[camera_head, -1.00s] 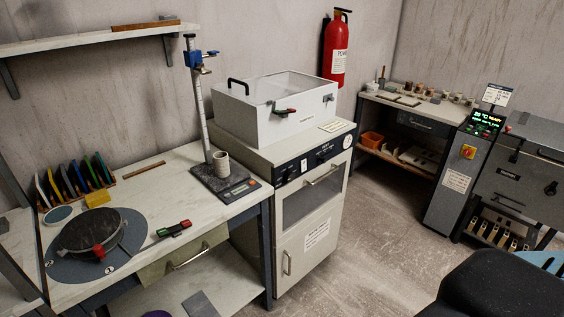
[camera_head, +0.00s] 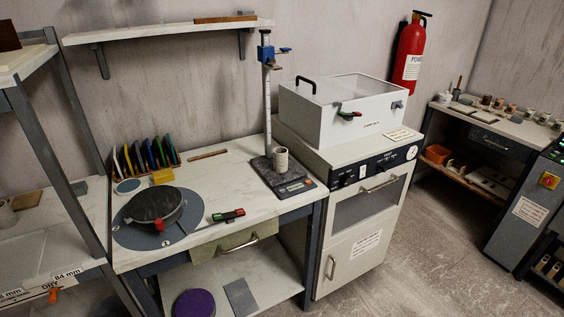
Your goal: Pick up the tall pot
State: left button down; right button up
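A small pale cylindrical pot (camera_head: 280,159) stands upright on the dark scale base (camera_head: 283,176) beneath a tall measuring post. Another pale pot (camera_head: 7,215) is partly cut off at the left edge, on a shelf of the rack. Several small pots (camera_head: 499,104) stand in a row on the far right bench. I cannot tell for sure which of these is the tall pot. Neither of my grippers is in view.
The white workbench (camera_head: 233,177) holds a round dark pan (camera_head: 155,207), a red-and-green handled tool (camera_head: 228,215) and coloured discs in a rack. A white lidded box (camera_head: 337,117) sits on the cabinet (camera_head: 360,225) beside it.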

aim_at(281, 160)
jog(key=i+l, duration=0.5)
jog(key=l, duration=0.15)
jog(key=i+l+z, duration=0.1)
jog(key=i+l, duration=0.45)
